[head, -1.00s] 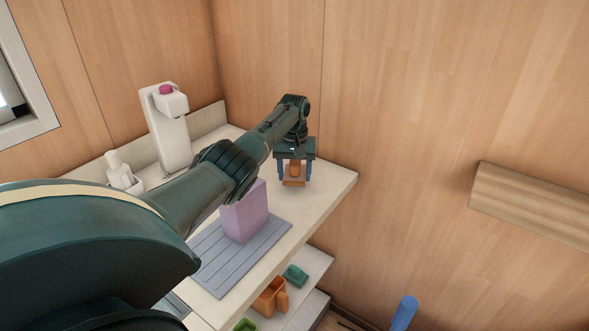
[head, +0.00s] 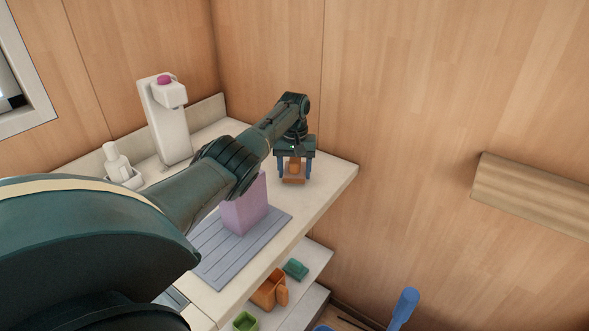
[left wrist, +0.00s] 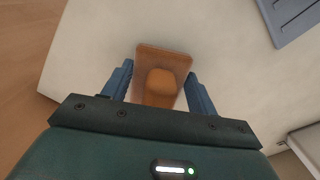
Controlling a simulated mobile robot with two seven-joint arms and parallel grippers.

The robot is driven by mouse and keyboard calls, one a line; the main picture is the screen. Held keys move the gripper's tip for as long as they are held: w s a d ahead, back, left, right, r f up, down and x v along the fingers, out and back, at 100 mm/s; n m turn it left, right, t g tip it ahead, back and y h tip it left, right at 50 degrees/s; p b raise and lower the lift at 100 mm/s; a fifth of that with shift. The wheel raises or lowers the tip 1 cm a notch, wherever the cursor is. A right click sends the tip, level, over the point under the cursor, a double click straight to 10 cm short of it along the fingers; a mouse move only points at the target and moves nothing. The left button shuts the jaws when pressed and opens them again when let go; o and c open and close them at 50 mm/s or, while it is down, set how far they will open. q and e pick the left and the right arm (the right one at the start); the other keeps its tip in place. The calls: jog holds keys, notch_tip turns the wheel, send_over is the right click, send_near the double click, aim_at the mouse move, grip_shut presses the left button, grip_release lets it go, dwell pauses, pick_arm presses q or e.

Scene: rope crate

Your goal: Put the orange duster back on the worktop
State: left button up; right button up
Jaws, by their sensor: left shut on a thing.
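The orange duster (head: 293,178) is at the far right end of the pale worktop (head: 325,180). My left gripper (head: 294,172) points down over it, shut on it, with a blue finger on either side. In the left wrist view the duster (left wrist: 160,88) shows as a flat orange-brown block with a rounded raised part, between the fingers, over the pale worktop (left wrist: 235,75). I cannot tell whether its underside touches the worktop. My right gripper is not in view.
A purple box (head: 245,207) stands on a grey ribbed mat (head: 225,255). A white dispenser (head: 168,120) and a white bottle (head: 117,163) stand along the back. Lower shelves hold an orange container (head: 267,292), a green block (head: 295,269) and a green container (head: 245,321).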

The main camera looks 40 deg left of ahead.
aim_at(294, 160)
pick_arm(q)
jog(key=shift+f, duration=0.3)
jog(key=o, duration=1.1)
jog(key=shift+o, duration=0.2)
notch_tip(294, 160, up, 13)
jog(key=shift+a+r, duration=0.1)
